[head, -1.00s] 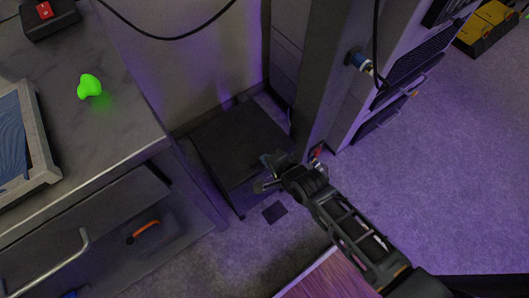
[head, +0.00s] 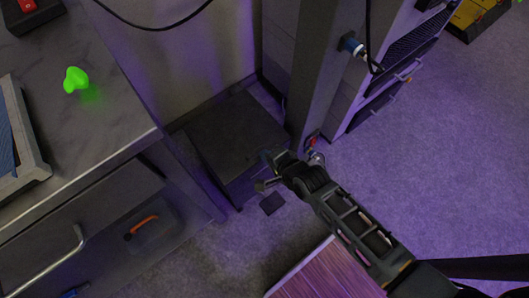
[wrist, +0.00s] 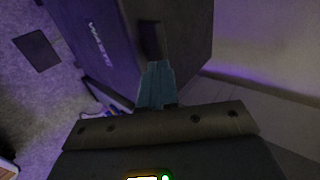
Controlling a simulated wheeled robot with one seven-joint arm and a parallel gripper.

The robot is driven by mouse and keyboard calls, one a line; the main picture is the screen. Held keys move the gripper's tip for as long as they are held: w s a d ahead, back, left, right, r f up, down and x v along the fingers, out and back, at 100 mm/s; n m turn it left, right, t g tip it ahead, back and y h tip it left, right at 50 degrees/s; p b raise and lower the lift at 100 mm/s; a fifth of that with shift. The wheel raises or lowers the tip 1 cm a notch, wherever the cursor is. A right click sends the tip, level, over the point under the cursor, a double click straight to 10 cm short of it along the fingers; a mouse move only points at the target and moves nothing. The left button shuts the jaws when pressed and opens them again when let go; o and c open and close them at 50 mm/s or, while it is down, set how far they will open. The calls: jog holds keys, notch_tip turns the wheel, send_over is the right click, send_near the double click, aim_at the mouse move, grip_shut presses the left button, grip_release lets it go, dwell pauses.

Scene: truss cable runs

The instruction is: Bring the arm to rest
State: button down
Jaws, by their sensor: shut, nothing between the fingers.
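My arm reaches down from the lower right in the head view. My gripper (head: 266,158) is at its end, over the near side of a dark box (head: 225,132) on the floor. In the wrist view, the teal fingers of my gripper (wrist: 156,82) are together, with nothing between them. They point at the dark box (wrist: 105,35), which has pale lettering on its side. The gap between fingertips and box cannot be judged.
A grey post (head: 326,80) with a cable connector (head: 353,46) stands right of the box. A workbench (head: 100,130) with a green knob-like object (head: 75,80) and an open drawer with an orange-handled item (head: 142,226) is at left.

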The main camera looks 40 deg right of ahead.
jog(key=v, duration=0.6)
jog(key=shift+p, duration=0.3)
jog(key=shift+f, duration=0.1)
jog(key=s+r+n+t+p, duration=0.2)
jog(key=s+r+n, duration=0.7)
jog(key=s+r, duration=0.6)
jog(key=s+r+n+t, duration=0.1)
jog(key=s+r+n, duration=0.1)
jog(key=r, duration=0.4)
jog(key=s+r+n+t, duration=0.1)
jog(key=s+r+n, duration=0.1)
jog(key=r+n, duration=0.2)
jog(key=s+r+n+p, duration=0.1)
jog(key=s+r+n, duration=0.2)
jog(key=r, duration=0.5)
jog(key=shift+a+t, duration=0.3)
jog(key=shift+t, duration=0.1)
